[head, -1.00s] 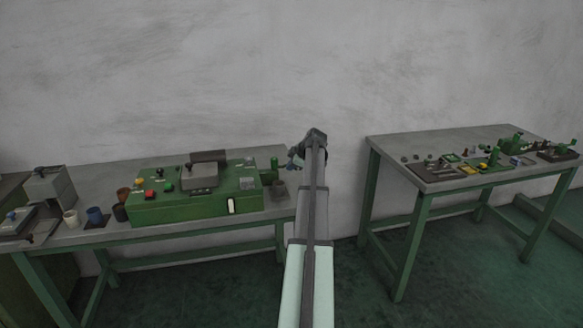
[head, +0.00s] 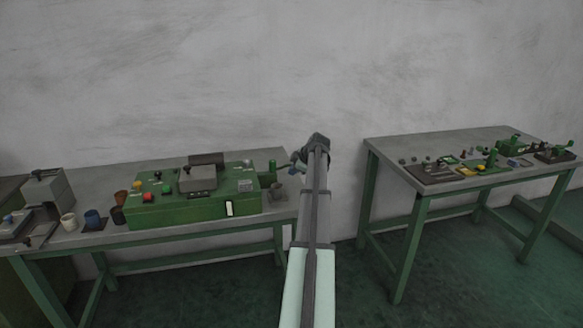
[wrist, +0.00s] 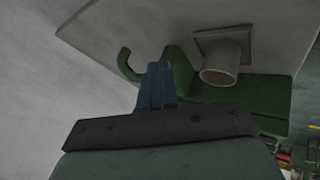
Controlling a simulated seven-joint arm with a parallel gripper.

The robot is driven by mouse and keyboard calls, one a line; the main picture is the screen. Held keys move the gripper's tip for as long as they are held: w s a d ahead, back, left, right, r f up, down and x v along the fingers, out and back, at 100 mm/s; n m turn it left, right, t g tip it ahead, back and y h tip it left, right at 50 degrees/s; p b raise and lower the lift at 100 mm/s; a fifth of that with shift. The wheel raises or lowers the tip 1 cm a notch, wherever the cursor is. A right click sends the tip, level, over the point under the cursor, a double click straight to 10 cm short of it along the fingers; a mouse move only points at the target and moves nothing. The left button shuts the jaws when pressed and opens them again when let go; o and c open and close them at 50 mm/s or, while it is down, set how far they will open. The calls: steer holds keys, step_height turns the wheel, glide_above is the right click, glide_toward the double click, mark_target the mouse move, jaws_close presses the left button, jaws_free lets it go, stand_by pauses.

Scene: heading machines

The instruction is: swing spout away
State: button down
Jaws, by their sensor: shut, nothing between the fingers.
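The green machine (head: 180,212) stands on the left table. Its green spout (head: 270,174) is at the machine's right end. In the wrist view a hooked green tip (wrist: 125,64), which looks like the spout's end, curves out left of my fingers. My gripper (head: 297,162) is beside the spout end in the head view. It also shows in the wrist view, with blue fingers (wrist: 158,72) shut and empty, close to the green part. Whether they touch it I cannot tell. A grey cup (wrist: 221,64) stands on a square pad to the right of the fingers.
A second table (head: 400,150) with small parts stands at right. A gap separates the tables. A wall is behind.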

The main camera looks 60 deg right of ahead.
steer(key=s+d+v, duration=0.1)
steer(key=v, duration=0.9)
